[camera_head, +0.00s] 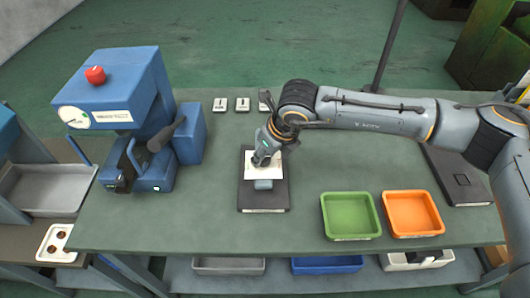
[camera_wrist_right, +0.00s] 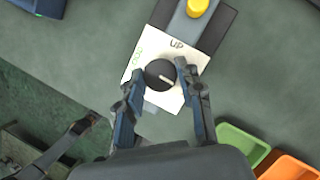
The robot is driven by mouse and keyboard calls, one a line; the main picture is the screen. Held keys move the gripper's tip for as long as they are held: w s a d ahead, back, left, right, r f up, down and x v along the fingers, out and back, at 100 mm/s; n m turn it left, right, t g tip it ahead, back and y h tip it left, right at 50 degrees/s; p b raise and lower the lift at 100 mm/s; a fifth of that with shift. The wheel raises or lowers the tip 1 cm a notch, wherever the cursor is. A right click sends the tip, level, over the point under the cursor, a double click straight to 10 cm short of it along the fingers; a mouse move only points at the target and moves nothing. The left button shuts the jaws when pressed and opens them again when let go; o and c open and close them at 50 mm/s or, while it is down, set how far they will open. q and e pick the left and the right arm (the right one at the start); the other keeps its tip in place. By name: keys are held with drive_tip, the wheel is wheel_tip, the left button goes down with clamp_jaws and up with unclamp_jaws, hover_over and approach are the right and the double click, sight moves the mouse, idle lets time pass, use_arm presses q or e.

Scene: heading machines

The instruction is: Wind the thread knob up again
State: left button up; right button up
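The card lies on a dark base plate (camera_head: 263,201). In the head view my right gripper (camera_head: 265,158) is over the card and hides the knob. In the right wrist view my right gripper (camera_wrist_right: 159,70) has its fingers apart, one on each side of the knob; contact is not clear. A yellow button (camera_wrist_right: 198,6) on a grey block is beyond the card. My left gripper is not in view.
A blue machine (camera_head: 120,90) with a red button and gauge stands at the left of the green table (camera_head: 200,225). A green tray (camera_head: 350,216) and an orange tray (camera_head: 412,213) are at the right. Small white labels (camera_head: 242,104) lie along the back. The front left table is clear.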

drive_tip(key=shift+w+f+n+b, duration=0.1)
drive_tip(key=shift+f+n+b, duration=0.25)
drive_tip(key=shift+b, duration=0.7)
drive_tip(key=shift+r+n, duration=0.3)
drive_tip(key=shift+n, duration=0.05)
drive_tip(key=shift+g, duration=0.3)
drive_tip(key=o, duration=1.2)
drive_tip(key=shift+c, duration=0.2)
drive_tip(key=v, duration=1.2)
drive_tip(key=shift+d, duration=0.2)
drive_tip(key=shift+f, duration=0.1)
